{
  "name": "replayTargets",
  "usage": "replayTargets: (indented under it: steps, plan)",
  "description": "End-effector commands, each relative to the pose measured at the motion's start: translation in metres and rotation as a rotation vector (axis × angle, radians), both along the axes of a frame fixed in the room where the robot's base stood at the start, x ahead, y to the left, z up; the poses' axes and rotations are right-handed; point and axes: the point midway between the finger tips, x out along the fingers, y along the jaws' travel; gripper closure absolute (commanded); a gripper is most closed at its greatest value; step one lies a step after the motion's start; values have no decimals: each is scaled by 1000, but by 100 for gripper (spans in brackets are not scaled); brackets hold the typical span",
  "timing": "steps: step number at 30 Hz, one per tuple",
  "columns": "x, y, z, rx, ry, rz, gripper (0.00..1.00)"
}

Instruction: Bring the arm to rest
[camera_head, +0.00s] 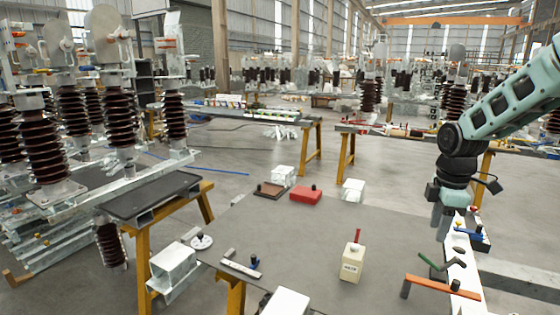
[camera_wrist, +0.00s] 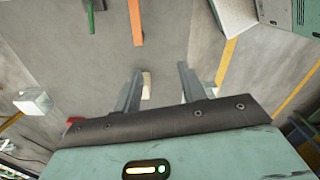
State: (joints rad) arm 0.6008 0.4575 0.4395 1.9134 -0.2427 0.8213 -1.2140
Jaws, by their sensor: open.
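My arm (camera_head: 510,105) comes in from the right edge in the head view, with its wrist bent downward. My gripper (camera_head: 441,224) points down over the right side of the grey table (camera_head: 300,245). In the wrist view the two fingers of my gripper (camera_wrist: 160,74) stand apart with nothing held between them. A cream box (camera_head: 351,262) with a red upright part stands on the table, left of the gripper. A pale block (camera_wrist: 146,86) shows beyond the left finger in the wrist view.
An orange-handled tool (camera_head: 440,287) and a green tool (camera_head: 436,263) lie near the right edge, beside a white bar (camera_head: 459,265). A red box (camera_head: 305,195), a brown tray (camera_head: 269,190) and white blocks (camera_head: 353,190) stand at the back. The table's middle is mostly clear.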

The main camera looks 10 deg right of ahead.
Motion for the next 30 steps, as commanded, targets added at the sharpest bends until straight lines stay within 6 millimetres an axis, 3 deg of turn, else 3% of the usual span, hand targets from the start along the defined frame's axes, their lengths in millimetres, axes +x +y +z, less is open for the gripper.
replayTargets:
  steps: [1,6,9,12,16,21,25,30]
  plan:
    - [-7,41,6,0,-1,-6,59]
    - [-55,152,19,10,4,-116,59]
    - [-96,205,23,17,6,-185,59]
    - [-143,246,26,21,10,-260,59]
    - [-204,278,26,29,13,-359,59]
    - [-258,294,23,38,19,-457,59]
    - [-276,296,22,42,21,-496,59]
    - [-279,296,21,41,22,-508,59]
